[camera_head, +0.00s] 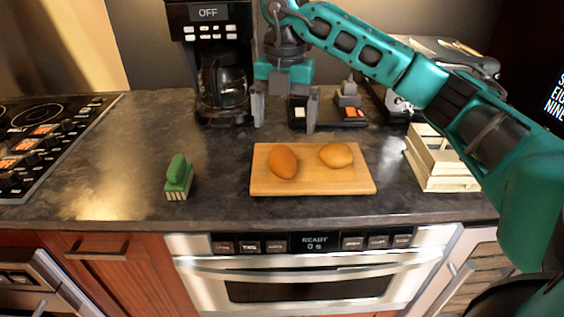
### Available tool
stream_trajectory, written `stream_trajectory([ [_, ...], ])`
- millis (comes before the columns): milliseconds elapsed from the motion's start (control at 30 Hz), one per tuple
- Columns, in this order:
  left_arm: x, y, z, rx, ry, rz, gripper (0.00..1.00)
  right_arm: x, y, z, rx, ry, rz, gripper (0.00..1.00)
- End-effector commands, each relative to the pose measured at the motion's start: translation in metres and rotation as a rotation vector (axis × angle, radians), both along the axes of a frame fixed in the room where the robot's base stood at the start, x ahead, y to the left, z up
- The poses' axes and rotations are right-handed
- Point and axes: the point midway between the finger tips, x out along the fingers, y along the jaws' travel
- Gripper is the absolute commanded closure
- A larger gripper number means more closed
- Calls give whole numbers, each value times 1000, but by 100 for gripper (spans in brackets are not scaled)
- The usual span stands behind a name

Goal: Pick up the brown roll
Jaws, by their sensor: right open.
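A brown roll (283,162) lies on the left half of a wooden cutting board (312,187) on the counter. A lighter, golden roll (336,155) lies to its right on the same board, with a gap between them. My right gripper (285,112) is open and empty, with its fingers pointing down. In the picture it shows just beyond the board's back edge, above the brown roll; its exact height over the counter is hard to tell. My left gripper is not in view.
A green-handled brush (178,178) stands left of the board. A coffee maker (222,85) is at the back left, a dark device (352,118) behind the board, and a cream rack (440,165) at right. A stove (40,135) is far left. The counter's left middle is clear.

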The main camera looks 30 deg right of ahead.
Motion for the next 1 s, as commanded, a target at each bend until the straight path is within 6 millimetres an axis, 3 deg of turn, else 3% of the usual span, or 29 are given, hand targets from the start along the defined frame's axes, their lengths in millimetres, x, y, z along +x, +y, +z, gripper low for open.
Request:
stream_trajectory([
  [100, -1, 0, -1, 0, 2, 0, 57, -1, 0, -22, 0, 3, 0, 4],
  [367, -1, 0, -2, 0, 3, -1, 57, 0, 1, -44, 2, 1, 3, 4],
  [633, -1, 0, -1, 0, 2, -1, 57, 1, 2, -82, 3, 1, 3, 4],
  [1000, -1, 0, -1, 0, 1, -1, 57, 1, 2, -91, 3, -2, 3, 6],
])
